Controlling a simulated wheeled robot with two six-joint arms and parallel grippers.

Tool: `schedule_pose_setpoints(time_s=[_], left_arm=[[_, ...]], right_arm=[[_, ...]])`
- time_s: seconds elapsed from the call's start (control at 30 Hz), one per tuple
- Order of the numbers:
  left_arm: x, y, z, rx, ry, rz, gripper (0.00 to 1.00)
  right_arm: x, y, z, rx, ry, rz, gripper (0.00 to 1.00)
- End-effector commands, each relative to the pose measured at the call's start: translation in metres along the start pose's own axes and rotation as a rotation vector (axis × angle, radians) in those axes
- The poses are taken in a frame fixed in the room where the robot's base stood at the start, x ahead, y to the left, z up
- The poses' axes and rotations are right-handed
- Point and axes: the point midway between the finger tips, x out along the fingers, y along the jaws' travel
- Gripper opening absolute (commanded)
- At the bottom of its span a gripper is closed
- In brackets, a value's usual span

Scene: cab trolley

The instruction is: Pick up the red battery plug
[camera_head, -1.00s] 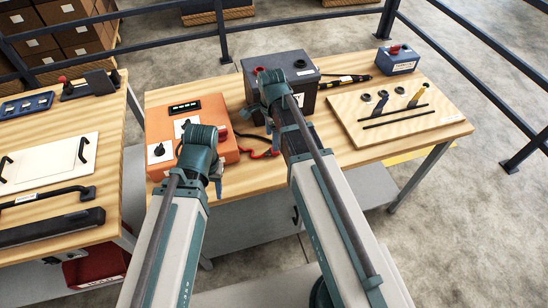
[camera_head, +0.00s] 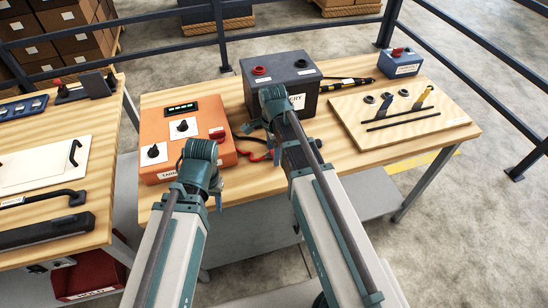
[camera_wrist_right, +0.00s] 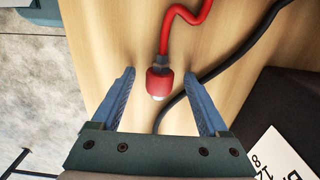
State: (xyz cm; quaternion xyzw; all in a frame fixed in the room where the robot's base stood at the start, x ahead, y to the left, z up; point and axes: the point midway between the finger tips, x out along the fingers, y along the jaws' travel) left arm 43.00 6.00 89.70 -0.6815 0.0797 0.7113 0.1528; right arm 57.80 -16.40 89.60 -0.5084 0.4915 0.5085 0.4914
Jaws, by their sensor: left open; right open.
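The red battery plug (camera_wrist_right: 159,83) is in the right wrist view, on the end of a red cable lying over the wooden table. My right gripper (camera_wrist_right: 158,73) is open, with one blue finger on each side of the plug and a visible gap to both. In the head view the red cable (camera_head: 258,156) shows between the orange box and the battery; the plug itself is hidden or too small to tell. My right gripper (camera_head: 270,138) is in front of the battery (camera_head: 318,88). My left gripper (camera_head: 217,190) is open in front of the orange box, its fingers mostly hidden.
The orange box (camera_head: 155,115) with black knobs stands left of the battery. A black cable (camera_wrist_right: 228,62) runs beside the plug. A board with tools (camera_head: 440,118) and a blue box (camera_head: 400,65) are at the right. A second table (camera_head: 95,178) stands at the left.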

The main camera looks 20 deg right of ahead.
Motion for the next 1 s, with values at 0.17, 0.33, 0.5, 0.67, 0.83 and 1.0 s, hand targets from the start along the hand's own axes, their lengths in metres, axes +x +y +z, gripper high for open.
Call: schedule_pose_setpoints(time_s=[0.17,0.33,0.5,0.67,0.83,1.0], left_arm=[[-0.0012,-0.0001,0.0001,0.000,0.000,0.000,0.50],[-0.0012,-0.0001,0.0001,0.000,0.000,0.000,0.50],[-0.0012,-0.0001,0.0001,0.000,0.000,0.000,0.50],[-0.0012,-0.0001,0.0001,0.000,0.000,0.000,0.50],[-0.0012,-0.0001,0.0001,0.000,0.000,0.000,0.50],[-0.0040,-0.0004,0.0002,0.000,0.000,0.000,0.50]], right_arm=[[-0.0012,0.0000,0.0001,0.000,0.000,0.000,0.67],[-0.0012,0.0000,0.0001,0.000,0.000,0.000,0.36],[-0.0012,0.0000,0.0001,0.000,0.000,0.000,0.06],[-0.0012,0.0000,0.0001,0.000,0.000,0.000,0.00],[-0.0012,0.0000,0.0000,0.000,0.000,0.000,0.00],[-0.0041,-0.0001,-0.0011,0.000,0.000,0.000,0.00]])
